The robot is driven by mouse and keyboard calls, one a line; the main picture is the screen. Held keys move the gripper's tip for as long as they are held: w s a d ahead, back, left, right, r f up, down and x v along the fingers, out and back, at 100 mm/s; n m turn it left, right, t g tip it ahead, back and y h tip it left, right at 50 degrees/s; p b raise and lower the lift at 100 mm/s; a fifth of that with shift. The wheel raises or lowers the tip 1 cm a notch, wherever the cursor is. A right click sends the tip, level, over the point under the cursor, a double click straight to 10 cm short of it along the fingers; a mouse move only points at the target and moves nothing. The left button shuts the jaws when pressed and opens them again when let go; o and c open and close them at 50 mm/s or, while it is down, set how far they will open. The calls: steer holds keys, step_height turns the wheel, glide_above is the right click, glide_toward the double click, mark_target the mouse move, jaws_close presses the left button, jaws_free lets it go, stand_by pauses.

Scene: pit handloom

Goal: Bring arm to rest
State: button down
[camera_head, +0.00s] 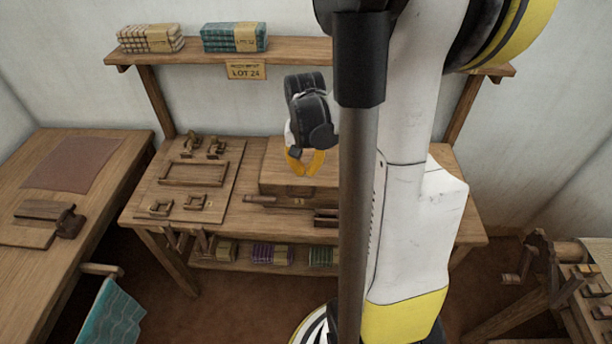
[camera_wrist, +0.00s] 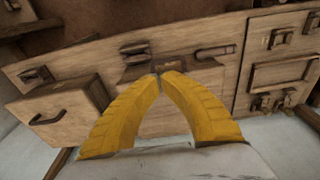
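My gripper (camera_head: 304,161) has yellow fingers and hangs over the wooden bench (camera_head: 256,223), in front of a wooden box (camera_head: 284,186) in the head view. My arm is bent, with its black wrist above the fingers. In the wrist view, the two yellow fingers of my gripper (camera_wrist: 159,77) meet at their tips with nothing seen between them. The part of the bench behind my arm and column is hidden in the head view.
A shelf (camera_head: 290,48) with folded cloth stacks runs behind the bench. A board (camera_head: 226,214) with wooden fittings lies at the bench's left. A side table (camera_head: 98,201) stands left, and a wooden frame (camera_head: 563,302) stands at right. Open floor lies in front.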

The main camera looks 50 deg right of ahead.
steer(key=shift+s+a+r, duration=0.1)
steer(key=shift+a+r, duration=0.05)
steer(key=shift+r, duration=0.8)
